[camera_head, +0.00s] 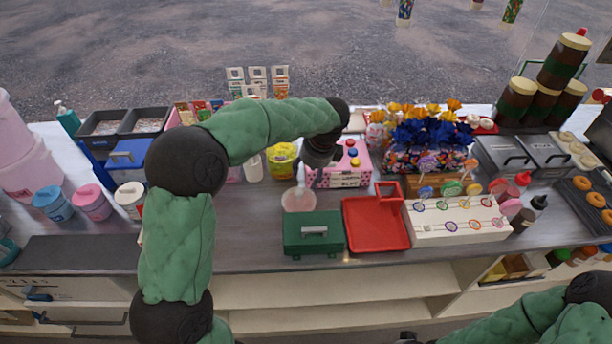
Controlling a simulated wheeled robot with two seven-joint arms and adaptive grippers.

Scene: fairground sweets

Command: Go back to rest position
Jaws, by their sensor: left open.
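My left arm rises from the bottom left and bends over the counter. My left gripper (300,177) points down from its dark wrist, just above a pale pink cup-like container (298,202). Its fingers are small and partly hidden by the wrist; they look open, and I see nothing held. Whether the fingertips touch the container is unclear.
A pink button box (342,172) is behind the gripper. A white lollipop rack (453,232) is farther right. The dark counter front at left (80,252) is clear.

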